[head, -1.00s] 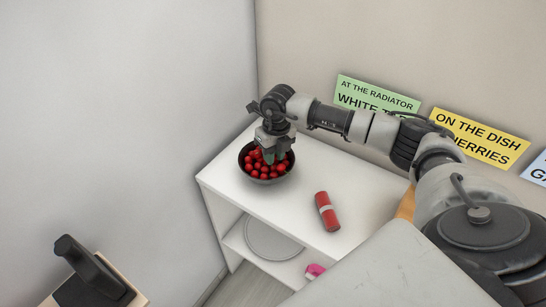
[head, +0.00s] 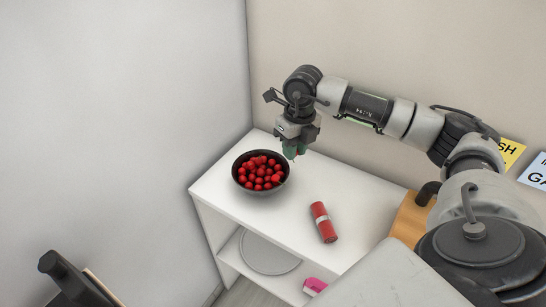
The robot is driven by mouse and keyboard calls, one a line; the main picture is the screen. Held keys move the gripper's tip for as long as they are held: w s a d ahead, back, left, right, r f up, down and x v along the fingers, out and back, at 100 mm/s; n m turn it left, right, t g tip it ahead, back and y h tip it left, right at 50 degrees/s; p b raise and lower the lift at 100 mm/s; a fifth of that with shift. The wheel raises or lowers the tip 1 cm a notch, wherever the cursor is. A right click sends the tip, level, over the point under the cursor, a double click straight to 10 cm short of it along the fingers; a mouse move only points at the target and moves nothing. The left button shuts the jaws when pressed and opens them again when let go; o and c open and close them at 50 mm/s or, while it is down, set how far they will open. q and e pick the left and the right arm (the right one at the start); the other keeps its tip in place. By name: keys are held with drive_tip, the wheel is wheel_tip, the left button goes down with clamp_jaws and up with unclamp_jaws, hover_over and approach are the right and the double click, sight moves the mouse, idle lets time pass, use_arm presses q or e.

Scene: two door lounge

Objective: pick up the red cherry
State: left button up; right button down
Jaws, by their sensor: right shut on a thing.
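A dark round bowl (head: 239,181) full of red cherries (head: 262,172) stands on the white shelf unit's top, near its left end. My right gripper (head: 294,152) is above the shelf top, just right of the bowl's rim and clear of the heap. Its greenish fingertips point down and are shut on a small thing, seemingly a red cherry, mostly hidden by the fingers. My left gripper is not in view.
A red cylinder with a pale band (head: 323,222) lies on the white shelf top (head: 283,212), right of the bowl. A round plate (head: 268,255) and a pink object (head: 315,285) are on the lower shelf. A black object (head: 75,278) stands at the lower left.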

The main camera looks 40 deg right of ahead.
drive_tip(key=s+d+r, duration=0.3)
drive_tip(key=s, duration=0.1)
drive_tip(key=s+a+f+m+h+p, duration=0.1)
drive_tip(key=s+a+f+m, duration=0.2)
drive_tip(key=a+m, duration=1.1)
drive_tip(key=s+a+f+m+h, duration=0.15)
drive_tip(key=a+m, duration=0.55)
drive_tip(key=m, duration=1.5)
drive_tip(key=w+d+r+m+y, duration=0.1)
drive_tip(key=w+d+r+m, duration=0.1)
drive_tip(key=d+m, duration=0.8)
drive_tip(key=w+d+r+m+y+b, duration=0.1)
drive_tip(key=d+m, duration=0.9)
drive_tip(key=m, duration=1.6)
drive_tip(key=shift+w+d+r+b, duration=0.3)
drive_tip(key=shift+w+r, duration=0.4)
drive_tip(key=shift+w, duration=0.05)
